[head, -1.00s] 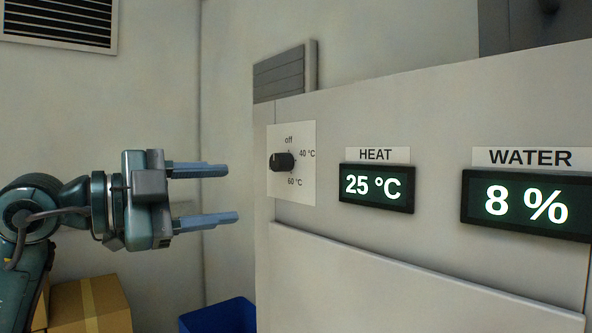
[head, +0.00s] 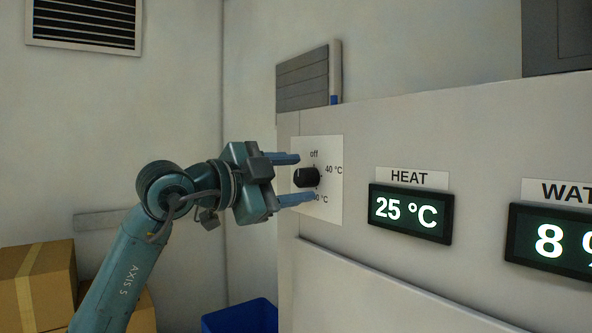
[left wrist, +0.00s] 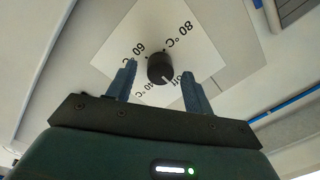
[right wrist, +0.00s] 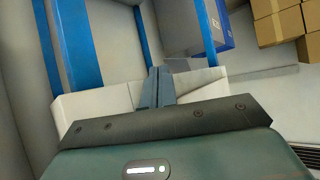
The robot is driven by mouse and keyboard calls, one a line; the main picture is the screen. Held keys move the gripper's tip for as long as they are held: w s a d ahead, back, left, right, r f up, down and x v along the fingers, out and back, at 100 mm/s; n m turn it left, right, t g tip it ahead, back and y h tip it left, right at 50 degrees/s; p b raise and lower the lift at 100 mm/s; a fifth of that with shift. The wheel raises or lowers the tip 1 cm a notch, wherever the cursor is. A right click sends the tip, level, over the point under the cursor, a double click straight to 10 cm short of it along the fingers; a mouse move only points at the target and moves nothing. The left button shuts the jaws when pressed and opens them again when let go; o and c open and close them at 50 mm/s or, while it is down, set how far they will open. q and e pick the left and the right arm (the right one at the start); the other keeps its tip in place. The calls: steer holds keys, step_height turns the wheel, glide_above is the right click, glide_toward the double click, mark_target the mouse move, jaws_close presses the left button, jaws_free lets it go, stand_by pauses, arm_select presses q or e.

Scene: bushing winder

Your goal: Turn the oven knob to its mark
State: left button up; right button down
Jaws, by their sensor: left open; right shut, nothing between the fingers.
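The oven knob (head: 306,177) is a round black dial on a white plate (head: 332,206) with temperature labels, at the left end of the grey panel. In the left wrist view the knob (left wrist: 160,68) has a white pointer line toward "off"; 40, 60 and 80 °C labels surround it. My left gripper (head: 302,178) is open at the knob, with one finger above and one below it in the head view. Its fingers (left wrist: 159,69) show gaps to the knob; contact is not visible. My right gripper (right wrist: 155,72) is shut and empty, away from the panel.
The HEAT display (head: 410,212) reads 25 °C. A WATER display (head: 548,240) is cut off at the right. Cardboard boxes (head: 38,285) and a blue bin (head: 240,316) stand low at the left. Blue uprights (right wrist: 73,45) and a pale open-topped container (right wrist: 115,98) show near my right gripper.

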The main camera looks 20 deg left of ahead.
arm_select(q)
steer(key=shift+w+d, duration=0.3)
steer(key=shift+w, duration=0.1)
steer(key=c, duration=1)
